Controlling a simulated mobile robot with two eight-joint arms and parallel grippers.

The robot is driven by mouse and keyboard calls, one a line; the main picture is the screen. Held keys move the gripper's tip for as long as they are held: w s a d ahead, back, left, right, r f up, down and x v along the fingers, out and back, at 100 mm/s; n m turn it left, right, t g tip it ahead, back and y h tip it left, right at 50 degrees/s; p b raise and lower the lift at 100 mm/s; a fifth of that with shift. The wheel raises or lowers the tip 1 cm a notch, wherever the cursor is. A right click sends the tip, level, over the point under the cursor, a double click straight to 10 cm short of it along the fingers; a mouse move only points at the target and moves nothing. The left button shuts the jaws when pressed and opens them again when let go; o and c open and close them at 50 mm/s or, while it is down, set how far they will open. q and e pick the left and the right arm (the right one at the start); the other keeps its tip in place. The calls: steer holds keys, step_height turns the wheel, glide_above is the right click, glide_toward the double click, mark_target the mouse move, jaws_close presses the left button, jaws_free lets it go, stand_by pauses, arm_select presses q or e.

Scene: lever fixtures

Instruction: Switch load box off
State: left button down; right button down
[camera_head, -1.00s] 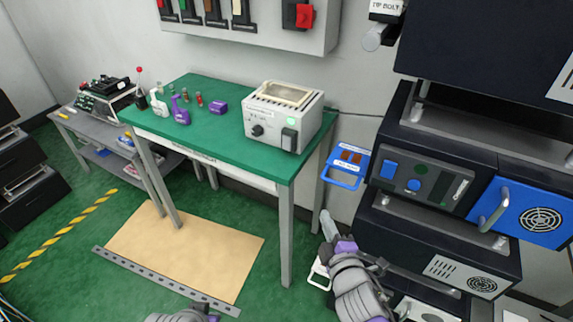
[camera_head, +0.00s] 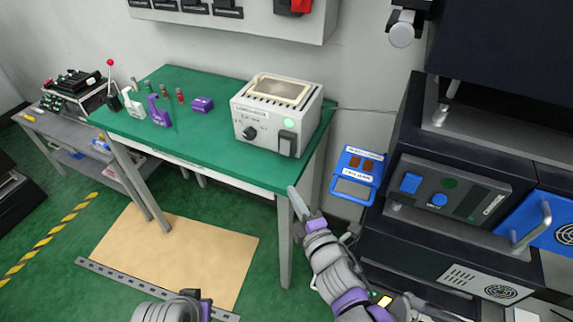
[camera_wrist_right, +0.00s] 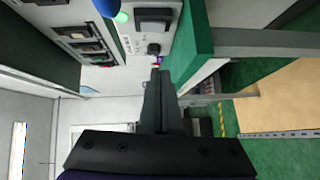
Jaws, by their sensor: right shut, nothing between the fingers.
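The load box (camera_head: 277,112) is a white box with a vented top at the right end of the green table. Its front has a dark knob (camera_head: 250,133), a lit green lamp (camera_head: 289,122) and a dark rocker switch (camera_head: 288,143). In the right wrist view the switch (camera_wrist_right: 153,18), knob (camera_wrist_right: 153,49) and green lamp (camera_wrist_right: 121,17) show at the top. My right gripper (camera_head: 297,200) is shut and empty, below and apart from the box, by the table's front right corner. Only part of my left gripper (camera_head: 190,305) shows at the bottom edge; its fingers are unclear.
A blue panel (camera_head: 356,176) hangs right of the table. Dark equipment (camera_head: 450,190) crowds the right side. The air before the box's front is clear.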

glide_toward(282, 153)
steer(key=w+a, duration=0.1)
steer(key=a, duration=0.2)
steer(key=w+a, duration=0.1)
steer(key=shift+w+a+f, duration=0.1)
steer(key=shift+w+a, duration=0.05)
steer(key=shift+w, duration=0.2)
steer(key=shift+w+d+f+b, duration=0.2)
steer(key=shift+w+d+b, duration=0.35)
steer(key=shift+w+b, duration=0.2)
steer(key=shift+w+d, duration=0.35)
steer(key=shift+w, duration=0.45)
steer(key=shift+w+d+f+b, duration=0.15)
steer(key=shift+w+b, duration=0.1)
steer(key=shift+b, duration=0.3)
steer(key=shift+s, duration=0.1)
